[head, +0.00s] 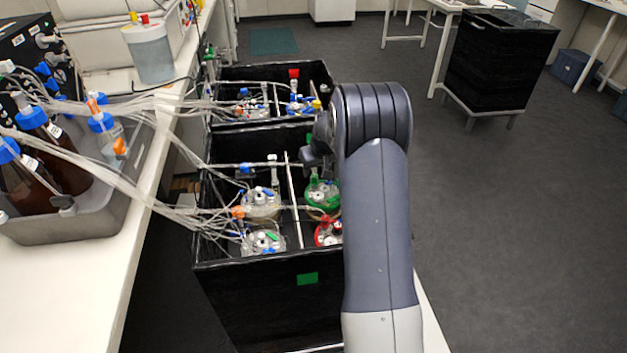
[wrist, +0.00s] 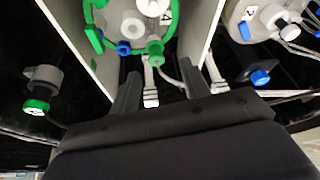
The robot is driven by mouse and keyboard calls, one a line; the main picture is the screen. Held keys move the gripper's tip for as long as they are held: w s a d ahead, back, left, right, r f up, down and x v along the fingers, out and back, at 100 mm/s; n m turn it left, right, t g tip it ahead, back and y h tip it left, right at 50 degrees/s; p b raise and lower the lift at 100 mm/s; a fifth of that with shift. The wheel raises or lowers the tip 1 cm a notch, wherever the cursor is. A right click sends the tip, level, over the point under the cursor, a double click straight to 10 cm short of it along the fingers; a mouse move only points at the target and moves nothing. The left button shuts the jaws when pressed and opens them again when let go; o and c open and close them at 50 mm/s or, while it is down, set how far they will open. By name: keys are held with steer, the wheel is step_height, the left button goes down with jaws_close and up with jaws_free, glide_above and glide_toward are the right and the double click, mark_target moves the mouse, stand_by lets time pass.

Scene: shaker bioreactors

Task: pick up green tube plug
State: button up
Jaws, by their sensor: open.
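My gripper (wrist: 160,72) is open, with its two dark fingers apart. A green plug (wrist: 155,48) sits on the lid of a green-rimmed vessel, just beyond the fingertips and between their lines; the fingers do not appear to touch it. Another green-ended plug (wrist: 36,106) with a grey body is at the left in the wrist view. I cannot tell which one is the tube plug. In the head view my gripper (head: 314,156) is over the black box, above the green-rimmed vessel (head: 322,196), partly hidden by my arm.
A white-clamped tube (wrist: 150,92) runs between the fingers. White dividers flank the vessel. A blue cap (wrist: 260,77) lies at right. In the head view, clear tubes (head: 150,105) cross from the bench to the black box (head: 270,300). A red-rimmed vessel (head: 325,234) stands nearer. Open floor lies right.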

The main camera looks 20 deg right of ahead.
mark_target(315, 176)
steer(key=shift+d+f, duration=0.15)
steer(key=shift+f, duration=0.2)
steer(key=shift+p+x, duration=0.3)
steer(key=shift+x, duration=1.9)
steer(key=shift+d, duration=0.15)
steer(key=shift+c, duration=0.5)
jaws_close()
